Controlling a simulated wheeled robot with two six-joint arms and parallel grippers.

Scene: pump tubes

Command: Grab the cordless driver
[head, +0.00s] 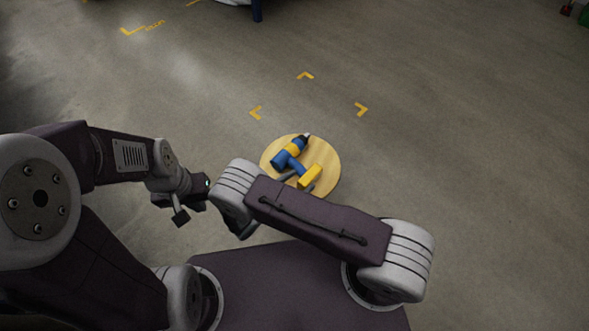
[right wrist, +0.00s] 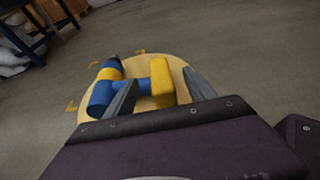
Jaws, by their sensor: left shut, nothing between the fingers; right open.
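The cordless driver (head: 290,157) is blue and yellow with a dark nose and a yellow block at the end of its handle. It lies on its side on a round, light wooden top (head: 328,160). In the right wrist view, the driver (right wrist: 100,97) has its body left of my right gripper (right wrist: 160,80). That gripper is open, with its grey fingers on either side of the blue handle and yellow block; I cannot tell whether they touch. In the head view, my right forearm partly hides the gripper. My left gripper (head: 184,212) is shut and empty, left of the wooden top.
Yellow corner marks (head: 305,75) lie on the grey floor beyond the wooden top. A blue-legged table (right wrist: 45,30) stands at the far upper left of the right wrist view. The floor around the wooden top looks clear.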

